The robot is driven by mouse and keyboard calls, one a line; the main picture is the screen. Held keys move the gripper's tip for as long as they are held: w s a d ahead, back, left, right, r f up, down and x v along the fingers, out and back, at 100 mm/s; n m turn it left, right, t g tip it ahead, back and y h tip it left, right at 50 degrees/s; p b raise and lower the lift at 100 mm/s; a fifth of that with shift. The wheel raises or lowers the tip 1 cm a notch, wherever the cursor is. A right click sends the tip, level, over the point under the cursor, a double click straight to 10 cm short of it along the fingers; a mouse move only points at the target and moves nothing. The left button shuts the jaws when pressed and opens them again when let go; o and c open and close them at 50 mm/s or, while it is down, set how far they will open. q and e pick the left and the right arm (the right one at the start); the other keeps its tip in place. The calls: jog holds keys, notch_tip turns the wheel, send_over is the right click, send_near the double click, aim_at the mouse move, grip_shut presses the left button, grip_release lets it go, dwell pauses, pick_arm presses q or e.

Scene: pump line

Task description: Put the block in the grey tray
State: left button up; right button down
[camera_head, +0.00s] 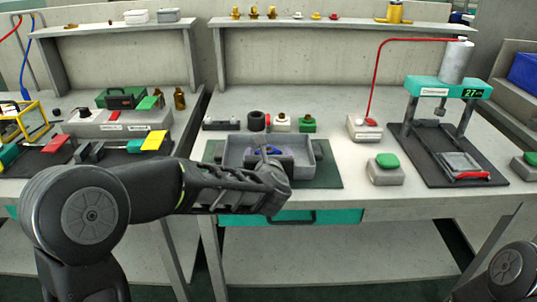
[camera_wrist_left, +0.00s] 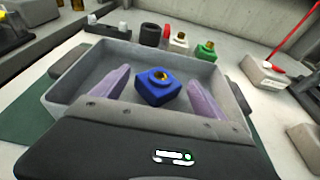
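My right gripper is out of view.
Behind the tray stand a black ring (camera_head: 257,121), a white block (camera_head: 281,123) and a green block (camera_head: 307,124). To the right are a box with a red hose (camera_head: 363,128), a green button box (camera_head: 386,169) and a press (camera_head: 450,88). Bench between is clear.

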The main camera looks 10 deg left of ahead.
pick_arm(q)
jog(key=shift+o, duration=0.8)
jog(key=shift+r, duration=0.1)
jog(key=shift+s+r, duration=0.1)
jog(key=v, duration=1.1)
jog(key=shift+s+d+r, duration=0.1)
jog(key=shift+s, duration=0.3)
